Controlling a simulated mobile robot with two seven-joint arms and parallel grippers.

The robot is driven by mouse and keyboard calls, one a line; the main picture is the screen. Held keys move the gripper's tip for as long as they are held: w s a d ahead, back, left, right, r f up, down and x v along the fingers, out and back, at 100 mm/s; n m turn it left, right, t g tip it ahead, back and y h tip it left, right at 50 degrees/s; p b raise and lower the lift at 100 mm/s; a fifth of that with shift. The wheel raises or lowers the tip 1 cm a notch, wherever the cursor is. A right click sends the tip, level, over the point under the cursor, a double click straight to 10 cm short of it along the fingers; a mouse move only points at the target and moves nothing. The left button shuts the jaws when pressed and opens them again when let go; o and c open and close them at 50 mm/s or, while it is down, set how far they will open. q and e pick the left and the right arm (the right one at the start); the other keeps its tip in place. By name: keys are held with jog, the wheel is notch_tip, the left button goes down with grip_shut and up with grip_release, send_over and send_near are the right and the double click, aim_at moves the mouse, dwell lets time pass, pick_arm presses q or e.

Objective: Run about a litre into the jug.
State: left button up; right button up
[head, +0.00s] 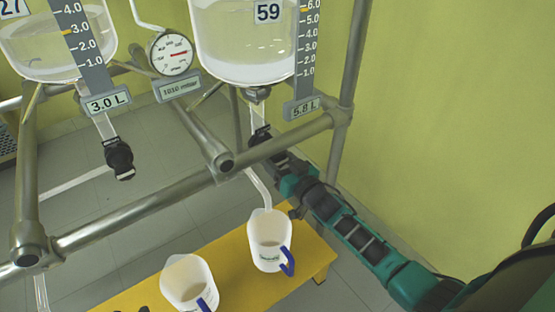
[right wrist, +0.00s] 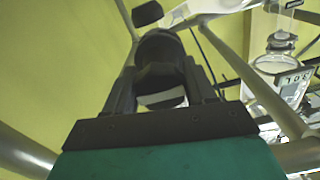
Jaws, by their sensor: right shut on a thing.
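The tube's end is at the jug's mouth. My left gripper is not clearly seen.
A second white jug (head: 180,272) stands front left on the yellow bench (head: 235,292). The left reactor (head: 55,45) reads 3.0 L and has its own black valve (head: 119,158). A metal frame bar (head: 140,212) crosses in front. A round gauge (head: 172,54) hangs between the reactors.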

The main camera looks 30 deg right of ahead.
jog(key=n+p, duration=0.1)
jog(key=n, duration=0.4)
jog(key=shift+n, duration=0.4)
jog(key=n, duration=0.5)
jog(key=shift+d, duration=0.1)
jog(key=n+b, duration=0.1)
jog(key=n, duration=0.4)
jog(key=shift+d+n, duration=0.1)
jog(key=shift+n, duration=0.3)
jog(key=n+b, duration=0.2)
jog(key=n, duration=0.4)
jog(key=shift+r, duration=0.15)
jog(key=o, duration=1)
jog(key=shift+s, duration=0.1)
